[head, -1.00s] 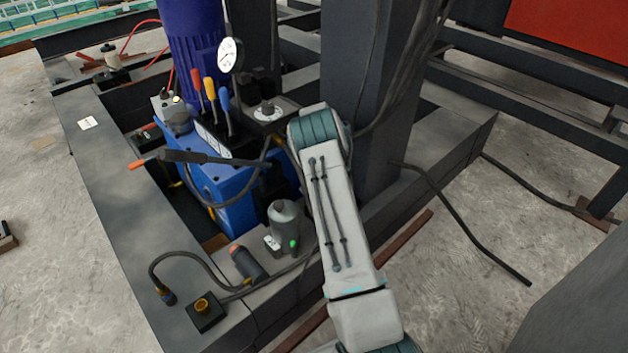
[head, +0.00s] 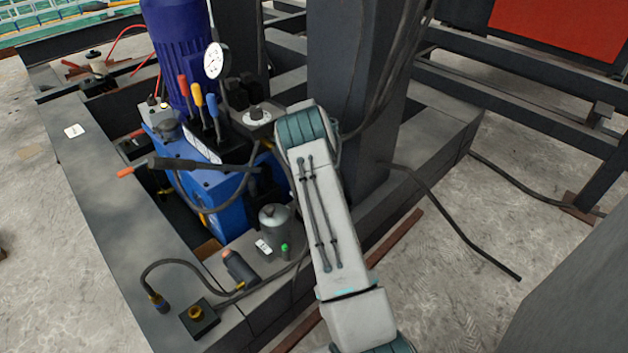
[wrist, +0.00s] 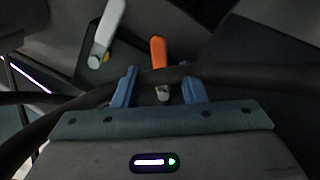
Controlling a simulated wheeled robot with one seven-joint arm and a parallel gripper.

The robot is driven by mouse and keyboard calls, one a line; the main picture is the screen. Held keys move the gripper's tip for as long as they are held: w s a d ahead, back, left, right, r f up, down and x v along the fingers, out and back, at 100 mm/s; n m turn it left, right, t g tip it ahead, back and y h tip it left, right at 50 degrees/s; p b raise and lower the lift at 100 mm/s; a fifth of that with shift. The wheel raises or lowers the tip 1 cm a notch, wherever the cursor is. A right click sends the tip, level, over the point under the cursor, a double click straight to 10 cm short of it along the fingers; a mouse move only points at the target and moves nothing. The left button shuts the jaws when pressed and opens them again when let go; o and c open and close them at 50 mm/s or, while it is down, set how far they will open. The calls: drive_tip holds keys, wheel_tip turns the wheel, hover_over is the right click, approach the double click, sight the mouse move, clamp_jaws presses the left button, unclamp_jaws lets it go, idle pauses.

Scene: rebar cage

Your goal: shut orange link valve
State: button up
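The orange handle (wrist: 158,50), which looks like the orange link valve's lever, stands upright in the wrist view. It has a small grey end (wrist: 163,93) below it. My gripper (wrist: 160,74) has its two blue fingers apart, one on each side of the handle's lower part, with gaps on both sides. A dark hose (wrist: 235,77) crosses the picture between the fingers and hides part of the handle. I cannot tell whether the hose touches the fingers. In the head view my arm's bend hides my gripper, and I cannot make out the valve there.
A pale grey lever (wrist: 107,28) stands left of the orange handle. The head view shows a blue pump unit (head: 225,207) with coloured levers, a gauge (head: 214,61), a grey canister (head: 274,220) and a thick dark post (head: 345,100) beside my arm. Loose cables hang along the post.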

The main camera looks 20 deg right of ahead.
wheel_tip(320, 180, up, 11)
drive_tip(key=p, duration=0.3)
drive_tip(key=shift+r, duration=0.2)
